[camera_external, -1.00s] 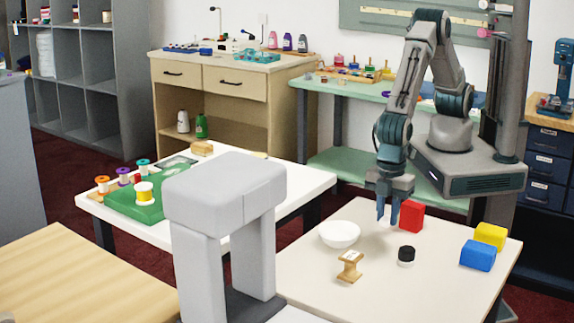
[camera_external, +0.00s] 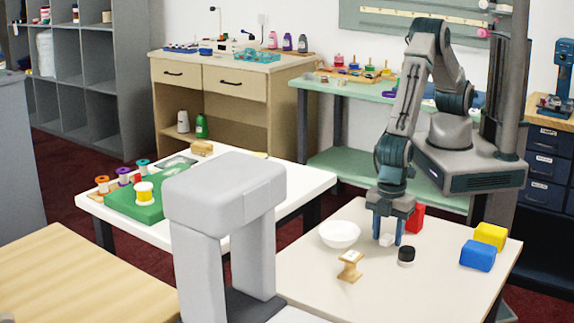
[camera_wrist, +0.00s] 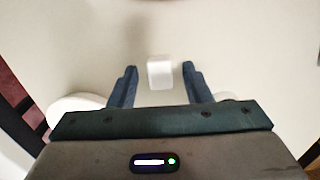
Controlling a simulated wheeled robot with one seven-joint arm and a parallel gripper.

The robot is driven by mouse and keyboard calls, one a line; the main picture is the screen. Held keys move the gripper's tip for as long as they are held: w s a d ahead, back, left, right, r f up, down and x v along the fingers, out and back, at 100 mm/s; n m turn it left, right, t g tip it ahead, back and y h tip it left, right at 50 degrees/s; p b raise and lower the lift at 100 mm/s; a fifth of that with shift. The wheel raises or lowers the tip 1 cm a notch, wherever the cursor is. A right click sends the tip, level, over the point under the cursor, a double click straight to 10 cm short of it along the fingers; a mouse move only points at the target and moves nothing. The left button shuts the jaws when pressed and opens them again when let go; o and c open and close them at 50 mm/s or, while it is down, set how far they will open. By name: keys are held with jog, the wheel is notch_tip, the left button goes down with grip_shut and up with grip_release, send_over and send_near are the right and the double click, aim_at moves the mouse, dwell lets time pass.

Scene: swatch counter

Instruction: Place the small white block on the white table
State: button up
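The small white block (camera_external: 386,240) sits on the beige table (camera_external: 330,285) at the right. My gripper (camera_external: 388,237) is lowered over it, pointing straight down and open. In the wrist view the block (camera_wrist: 160,73) lies between the two blue fingers (camera_wrist: 159,70), with a gap on each side. The white table (camera_external: 285,196) stands to the left, beyond the grey arch-like thing, with a green mat (camera_external: 135,205) and several spools on its left part. Its right part looks bare where it shows.
On the beige table near my gripper are a white bowl (camera_external: 339,234), a wooden spool-like stand (camera_external: 350,266), a black-topped jar (camera_external: 406,254) and a red block (camera_external: 416,217). Blue (camera_external: 478,256) and yellow (camera_external: 490,236) blocks lie right. A grey arch (camera_external: 225,195) partly hides the white table.

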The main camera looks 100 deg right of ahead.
aim_at(387, 236)
jog(key=shift+r, duration=0.1)
notch_tip(387, 236, up, 12)
jog(key=b, duration=0.1)
dwell(0.5)
jog(key=shift+d+r, duration=0.1)
jog(key=shift+r, duration=0.05)
